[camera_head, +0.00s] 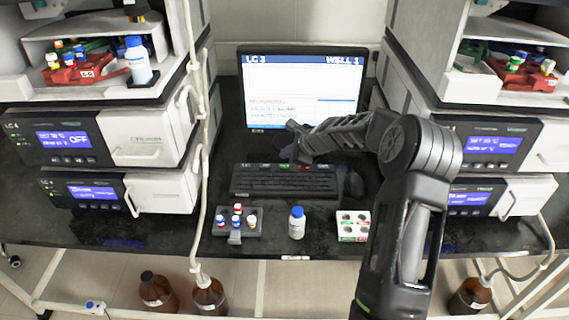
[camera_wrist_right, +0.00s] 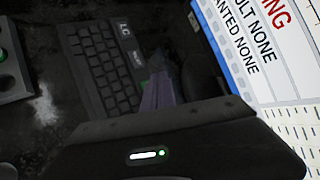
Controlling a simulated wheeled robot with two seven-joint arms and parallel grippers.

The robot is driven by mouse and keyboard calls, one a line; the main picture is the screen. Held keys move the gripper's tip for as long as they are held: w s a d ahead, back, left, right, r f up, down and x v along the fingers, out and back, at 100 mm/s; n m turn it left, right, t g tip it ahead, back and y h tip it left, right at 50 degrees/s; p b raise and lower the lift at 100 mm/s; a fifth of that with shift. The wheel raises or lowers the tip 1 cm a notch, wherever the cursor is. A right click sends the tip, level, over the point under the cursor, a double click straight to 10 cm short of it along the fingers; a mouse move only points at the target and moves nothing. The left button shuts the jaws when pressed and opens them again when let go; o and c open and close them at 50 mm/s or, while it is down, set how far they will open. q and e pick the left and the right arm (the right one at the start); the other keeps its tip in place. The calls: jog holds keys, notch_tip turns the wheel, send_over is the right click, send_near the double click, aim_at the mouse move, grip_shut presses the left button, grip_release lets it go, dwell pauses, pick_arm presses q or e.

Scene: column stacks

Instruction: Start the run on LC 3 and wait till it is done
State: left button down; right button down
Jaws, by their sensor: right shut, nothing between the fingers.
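The monitor (camera_head: 300,85) stands at the back of the bench. Its header reads LC 3 and WELL 1, with RUNNING in red below. In the right wrist view the screen (camera_wrist_right: 270,50) also reads result NONE and wanted NONE. The black keyboard (camera_head: 285,184) lies in front of it, with labelled keys, some green or red, along its back edge. My right gripper (camera_head: 288,152) is shut and empty over the keyboard's back edge. Its fingers (camera_wrist_right: 158,92) cover part of the keys in the wrist view; I cannot tell whether they touch. My left gripper is out of view.
A mouse (camera_head: 353,185) lies right of the keyboard. In front are a dark vial rack (camera_head: 236,222), a blue-capped bottle (camera_head: 297,222) and a white tray (camera_head: 353,226). Instrument stacks flank the bench, the left one (camera_head: 150,135) showing OFF on a display. Brown bottles (camera_head: 158,292) stand below.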

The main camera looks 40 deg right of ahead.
aim_at(287, 167)
jog(key=shift+r+p, duration=1.1)
jog(key=shift+r, duration=0.65)
